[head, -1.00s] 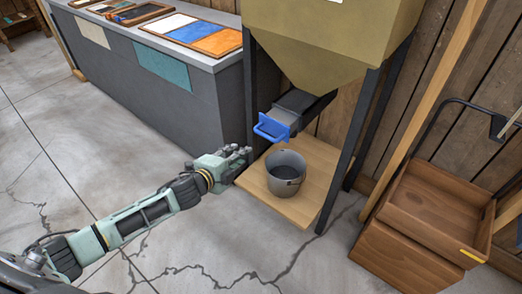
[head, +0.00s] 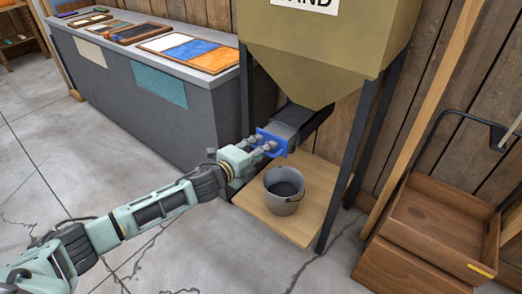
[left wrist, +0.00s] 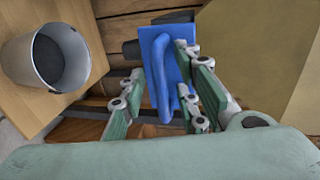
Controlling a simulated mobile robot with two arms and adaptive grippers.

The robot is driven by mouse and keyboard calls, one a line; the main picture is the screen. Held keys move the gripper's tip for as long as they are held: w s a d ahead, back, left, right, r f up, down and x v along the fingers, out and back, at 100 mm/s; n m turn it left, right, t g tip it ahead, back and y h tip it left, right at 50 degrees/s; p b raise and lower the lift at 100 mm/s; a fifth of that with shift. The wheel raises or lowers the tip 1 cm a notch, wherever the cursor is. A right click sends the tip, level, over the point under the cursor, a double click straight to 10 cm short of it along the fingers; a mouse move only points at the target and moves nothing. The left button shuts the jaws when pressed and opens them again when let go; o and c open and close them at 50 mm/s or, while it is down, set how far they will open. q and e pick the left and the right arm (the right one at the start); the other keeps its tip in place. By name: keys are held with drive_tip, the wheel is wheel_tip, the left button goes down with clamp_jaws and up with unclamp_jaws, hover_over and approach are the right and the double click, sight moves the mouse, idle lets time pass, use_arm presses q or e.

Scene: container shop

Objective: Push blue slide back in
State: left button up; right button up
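The blue slide has a blue front plate with a loop handle (head: 271,142). Its grey body (head: 285,131) sticks out of the dark chute (head: 305,118) under the hopper (head: 325,45). My left gripper (head: 262,143) is at the blue handle, and its fingers partly cover it. In the left wrist view the blue plate and handle (left wrist: 162,75) lie between the spread fingers of my left gripper (left wrist: 158,95). A gap shows between the left finger and the handle; whether the right fingers touch the plate I cannot tell. My right gripper is not in view.
A grey bucket (head: 284,191) with dark contents stands on a wooden board (head: 302,228) below the chute; it also shows in the left wrist view (left wrist: 22,62). Dark hopper legs (head: 347,165) stand close by. A grey counter (head: 120,95) is left, wooden crates (head: 420,235) right.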

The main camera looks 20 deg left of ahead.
use_arm(q)
drive_tip(key=shift+c, duration=0.4)
drive_tip(key=c, duration=0.6)
clamp_jaws()
drive_tip(key=shift+f, duration=0.15)
